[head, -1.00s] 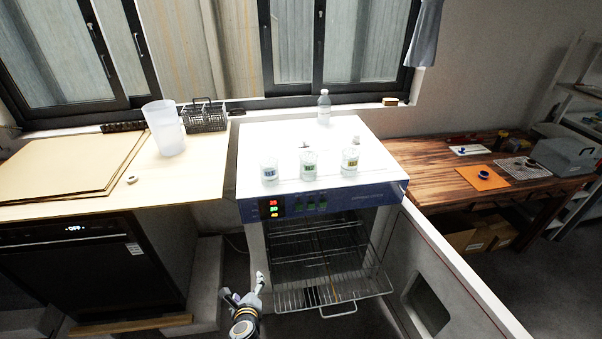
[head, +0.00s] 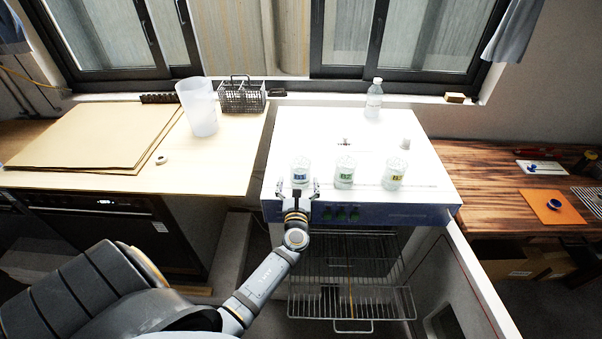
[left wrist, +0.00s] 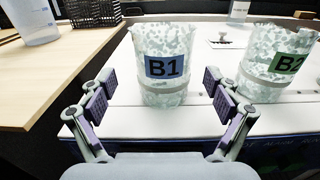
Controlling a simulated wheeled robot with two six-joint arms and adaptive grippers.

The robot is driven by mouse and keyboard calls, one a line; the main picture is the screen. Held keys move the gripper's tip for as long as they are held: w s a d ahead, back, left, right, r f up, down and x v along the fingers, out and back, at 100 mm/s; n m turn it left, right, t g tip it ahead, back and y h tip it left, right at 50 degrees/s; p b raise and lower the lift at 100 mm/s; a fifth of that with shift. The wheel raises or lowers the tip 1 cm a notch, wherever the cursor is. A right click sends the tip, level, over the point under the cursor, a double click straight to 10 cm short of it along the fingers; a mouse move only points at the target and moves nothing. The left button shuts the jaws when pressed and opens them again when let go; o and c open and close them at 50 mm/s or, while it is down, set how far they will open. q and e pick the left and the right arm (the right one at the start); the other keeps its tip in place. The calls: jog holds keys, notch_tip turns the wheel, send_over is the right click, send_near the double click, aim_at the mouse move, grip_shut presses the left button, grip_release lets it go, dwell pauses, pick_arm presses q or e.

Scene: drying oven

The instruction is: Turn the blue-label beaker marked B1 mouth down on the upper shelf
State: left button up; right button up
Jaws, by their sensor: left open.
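The B1 beaker (head: 300,172), clear with a blue label, stands upright on the white oven top near its front left edge. In the left wrist view the B1 beaker (left wrist: 163,66) is ahead of and between the open fingers. My left gripper (head: 298,187) is open and empty just in front of it; its fingers (left wrist: 163,105) are apart on both sides. The green-label B2 beaker (head: 344,173) stands to the right, also upright. The oven's upper wire shelf (head: 350,245) shows below the top, with the door open. My right gripper is out of view.
A yellow-label beaker (head: 394,173) stands farther right on the oven top (head: 310,125). A bottle (head: 374,98) stands at the back. A lower wire rack (head: 380,305) sticks out in front. The open door (head: 480,285) is at right. A plastic jug (head: 198,108) stands on the left counter.

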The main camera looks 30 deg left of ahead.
aim_at(301, 165)
pick_arm(q)
jog(key=shift+w+a+r+p, duration=0.25)
jog(key=shift+w+r+p, duration=0.25)
jog(key=shift+w, duration=0.15)
jog(key=x, duration=0.3)
jog(key=shift+w+f, duration=0.4)
jog(key=shift+s+r, duration=0.1)
jog(key=shift+s, duration=0.05)
jog(key=shift+c, duration=1.8)
jog(key=c, duration=0.9)
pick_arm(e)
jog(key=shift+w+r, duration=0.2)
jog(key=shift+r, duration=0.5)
